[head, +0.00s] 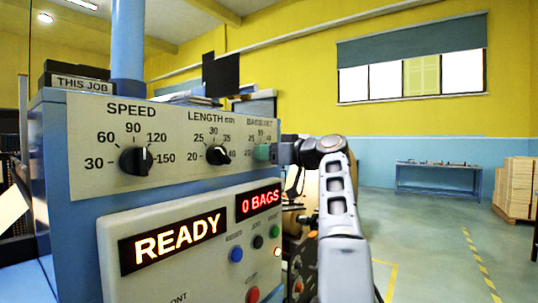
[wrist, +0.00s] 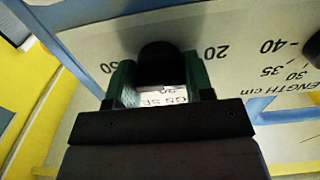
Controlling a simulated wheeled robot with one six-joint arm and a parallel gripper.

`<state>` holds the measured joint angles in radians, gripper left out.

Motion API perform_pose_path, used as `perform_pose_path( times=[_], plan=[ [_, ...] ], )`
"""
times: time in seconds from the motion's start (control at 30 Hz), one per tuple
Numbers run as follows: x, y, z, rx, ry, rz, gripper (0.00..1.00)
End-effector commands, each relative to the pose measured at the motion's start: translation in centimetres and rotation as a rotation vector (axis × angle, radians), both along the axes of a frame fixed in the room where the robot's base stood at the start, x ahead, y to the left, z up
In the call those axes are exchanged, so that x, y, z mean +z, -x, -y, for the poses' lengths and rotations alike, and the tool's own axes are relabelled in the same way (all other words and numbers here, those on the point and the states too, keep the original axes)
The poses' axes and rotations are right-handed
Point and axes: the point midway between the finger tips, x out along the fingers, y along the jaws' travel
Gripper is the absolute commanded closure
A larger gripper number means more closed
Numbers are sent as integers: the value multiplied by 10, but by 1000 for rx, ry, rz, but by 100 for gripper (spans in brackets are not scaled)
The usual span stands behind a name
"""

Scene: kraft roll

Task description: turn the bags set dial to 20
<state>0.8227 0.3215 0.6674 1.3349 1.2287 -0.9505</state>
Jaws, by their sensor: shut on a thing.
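The bags set dial is a black knob (wrist: 160,52) on the pale panel, at the top middle of the wrist view. The numbers 20 and 50 show upside down on either side of it. My gripper (wrist: 160,78) has its two green fingers around the knob, one on each side, and is shut on it. In the head view my gripper (head: 264,153) is at the right end of the dial panel (head: 175,122), under the partly covered bags set label. It hides the knob there. I cannot tell which number the knob points to.
The speed dial (head: 136,160) and the length dial (head: 217,155) are to the left on the same panel. Below, lit displays read READY (head: 172,242) and 0 BAGS (head: 260,204). Blue (head: 236,254) and red (head: 252,295) buttons are beneath. Open floor lies to the right.

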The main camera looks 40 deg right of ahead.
Motion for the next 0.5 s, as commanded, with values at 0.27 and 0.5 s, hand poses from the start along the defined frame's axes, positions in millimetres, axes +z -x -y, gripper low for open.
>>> perform_pose_path(
  times=[0.27,0.5],
  plan=[
    [-1,0,0,1,14,2,76],
    [-1,0,0,1,13,1,51]
  ],
)
